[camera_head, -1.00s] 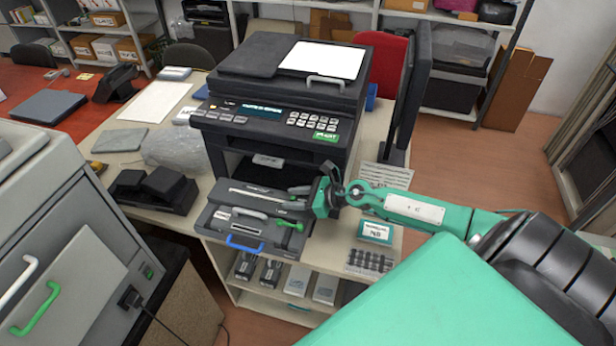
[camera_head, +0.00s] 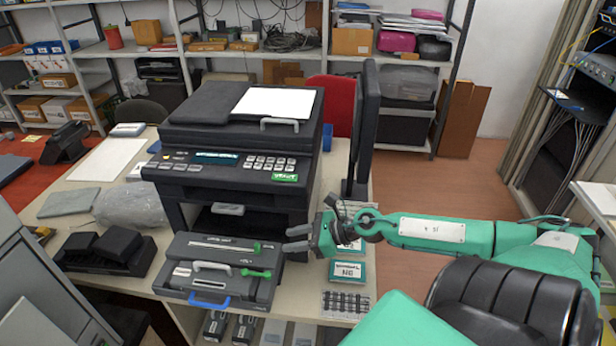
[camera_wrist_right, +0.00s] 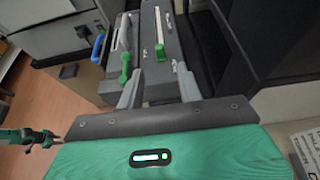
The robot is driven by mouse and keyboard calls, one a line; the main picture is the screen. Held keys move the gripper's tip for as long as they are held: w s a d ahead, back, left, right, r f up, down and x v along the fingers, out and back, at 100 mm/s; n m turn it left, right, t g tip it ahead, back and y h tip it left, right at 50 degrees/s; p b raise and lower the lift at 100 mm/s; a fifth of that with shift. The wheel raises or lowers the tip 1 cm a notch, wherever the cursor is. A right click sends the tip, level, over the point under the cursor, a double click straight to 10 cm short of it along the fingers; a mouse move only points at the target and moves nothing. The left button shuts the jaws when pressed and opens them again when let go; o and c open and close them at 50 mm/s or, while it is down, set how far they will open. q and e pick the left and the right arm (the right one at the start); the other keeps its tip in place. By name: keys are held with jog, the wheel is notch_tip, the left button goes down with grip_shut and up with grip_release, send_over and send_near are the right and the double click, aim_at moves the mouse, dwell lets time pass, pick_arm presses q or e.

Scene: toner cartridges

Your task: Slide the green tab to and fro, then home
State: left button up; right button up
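The dark grey toner unit (camera_head: 215,290) lies flat on the table before the printer. A small green tab (camera_head: 257,247) is at the right end of the pale slot on its rear part; the tab also shows in the right wrist view (camera_wrist_right: 160,52). A separate green lever (camera_head: 258,273) is on the front part, and a blue handle (camera_head: 209,301) is at the front edge. My right gripper (camera_head: 296,238) is beside the unit's right end, open and empty, its fingers pointing at the tab. A small green gripper, apparently my left (camera_wrist_right: 50,138), shows at the left in the wrist view.
The black printer (camera_head: 240,150) stands right behind the unit. A black double block (camera_head: 105,250) is to the left. A teal-and-white box (camera_head: 348,271) and a tray of dark pieces (camera_head: 345,303) lie to the right, near the right arm.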

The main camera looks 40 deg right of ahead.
aim_at(258, 245)
jog(key=shift+v, duration=1.75)
jog(key=p+x, duration=0.3)
jog(key=x, duration=0.1)
jog(key=p+x, duration=0.3)
jog(key=x, duration=0.1)
jog(key=p+x, duration=0.4)
jog(key=shift+w+a+r, duration=0.2)
jog(key=shift+w+a, duration=0.1)
jog(key=shift+x, duration=0.9)
jog(key=shift+f, duration=0.15)
jog(key=shift+c, duration=0.5)
grip_shut()
